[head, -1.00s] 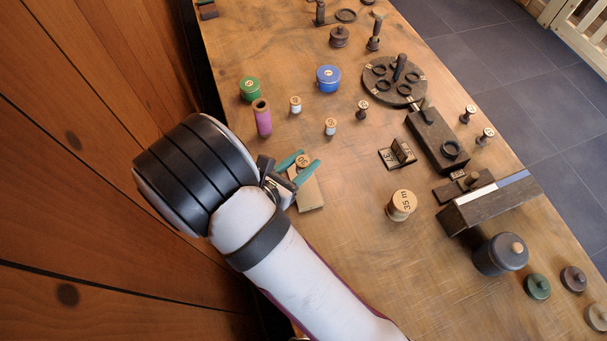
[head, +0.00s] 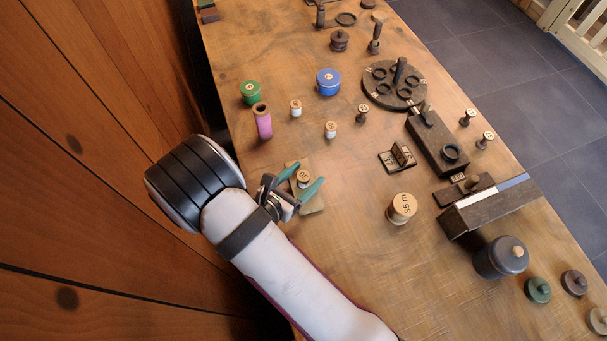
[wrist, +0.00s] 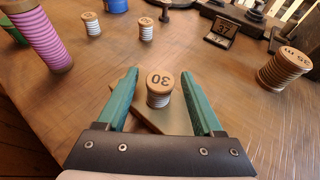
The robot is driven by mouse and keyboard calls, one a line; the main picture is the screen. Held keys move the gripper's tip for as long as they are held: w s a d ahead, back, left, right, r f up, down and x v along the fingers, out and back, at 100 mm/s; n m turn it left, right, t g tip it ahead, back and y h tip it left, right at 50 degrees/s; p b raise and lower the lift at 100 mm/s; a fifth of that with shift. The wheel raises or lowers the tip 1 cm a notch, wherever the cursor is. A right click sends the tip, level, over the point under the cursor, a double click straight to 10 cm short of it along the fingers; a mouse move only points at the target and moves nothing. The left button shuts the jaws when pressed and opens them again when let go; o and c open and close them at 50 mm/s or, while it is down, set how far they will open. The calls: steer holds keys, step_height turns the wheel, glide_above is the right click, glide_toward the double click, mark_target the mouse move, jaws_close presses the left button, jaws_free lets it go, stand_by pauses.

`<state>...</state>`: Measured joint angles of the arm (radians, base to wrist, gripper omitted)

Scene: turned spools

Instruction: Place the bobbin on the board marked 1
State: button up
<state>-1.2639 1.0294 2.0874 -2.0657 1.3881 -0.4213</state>
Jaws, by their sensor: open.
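A small wooden bobbin marked 30 (head: 303,178), wound with pale thread, stands upright over a flat pale wooden board (head: 314,207). In the wrist view the bobbin (wrist: 160,90) is between the two green fingers, and part of the board (wrist: 172,123) shows beneath it. My gripper (head: 305,177) is open, with one finger on each side of the bobbin. Gaps show between bobbin and fingers in the wrist view (wrist: 161,76). I cannot read any mark on the board; the gripper hides part of it.
A spool marked 35 m (head: 402,208) stands to the right, with a small stand marked 37 (head: 397,158) behind it. A pink spool (head: 263,122), a green tin (head: 250,92) and a blue tin (head: 328,82) stand further back.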

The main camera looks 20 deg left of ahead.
mark_target(300, 181)
steer(key=shift+r, duration=0.2)
steer(key=v, duration=0.7)
steer(key=shift+s, duration=0.25)
steer(key=d+r+m+h, duration=0.1)
steer(key=w+d+r+m+g, duration=0.1)
steer(key=d+m, duration=0.1)
steer(key=w+d+r+m+h, duration=0.1)
steer(key=shift+w+d+r+h, duration=0.2)
steer(key=shift+w+d+h, duration=0.05)
steer(key=shift+d+h, duration=0.05)
steer(key=d+r+m+g+h, duration=0.2)
steer(key=d+r+m+g, duration=0.15)
steer(key=d+m, duration=0.3)
steer(key=d+r+m+g+h, duration=0.2)
steer(key=d+r+m+g, duration=0.15)
steer(key=d+m, duration=0.35)
steer(key=s+d+r+m+g+y, duration=0.3)
steer(key=s+d+m+g+y, duration=0.35)
steer(key=m, duration=0.65)
steer(key=s+a+r+m+t+y, duration=0.1)
steer(key=s+r+m+y, duration=0.2)
steer(key=s+m, duration=0.3)
steer(key=m+y, duration=0.1)
steer(key=m, duration=0.2)
steer(key=shift+a, duration=0.2)
